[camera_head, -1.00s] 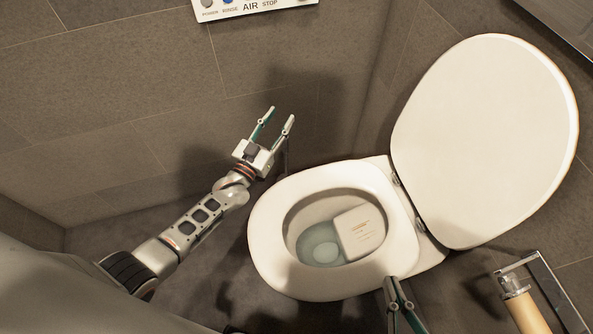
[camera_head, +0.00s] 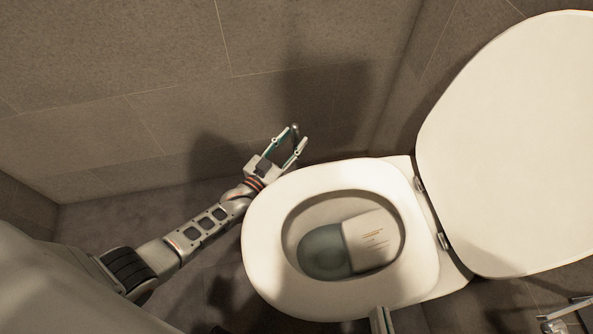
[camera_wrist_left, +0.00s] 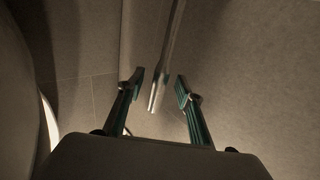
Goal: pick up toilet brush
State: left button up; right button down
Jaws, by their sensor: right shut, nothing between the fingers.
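A slim metal rod (camera_wrist_left: 168,60), which looks like the toilet brush's handle, hangs in the left wrist view with its near end between my left fingers and apart from both. The brush head is not visible. My left gripper (camera_head: 299,133) is open beside the toilet's left rim, close to the wall; its two fingers also show in the left wrist view (camera_wrist_left: 160,88). In the head view a small grey tip (camera_head: 296,129) shows at the fingers. My right gripper (camera_head: 381,319) is shut and empty at the bottom edge, mostly cut off.
The white toilet (camera_head: 262,247) stands right of my left gripper, its lid (camera_head: 510,150) raised. A tiled wall (camera_head: 120,80) is behind. A metal holder (camera_head: 566,316) is at bottom right.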

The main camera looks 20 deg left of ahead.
pick_arm(q)
jog(key=shift+w+d+f, duration=0.15)
jog(key=shift+w+f, duration=0.15)
jog(key=shift+w, duration=0.15)
jog(key=shift+w+r, duration=0.25)
jog(key=shift+w, duration=0.15)
grip_shut()
pick_arm(e)
jog(key=shift+a+m, duration=0.3)
jog(key=shift+m, duration=0.1)
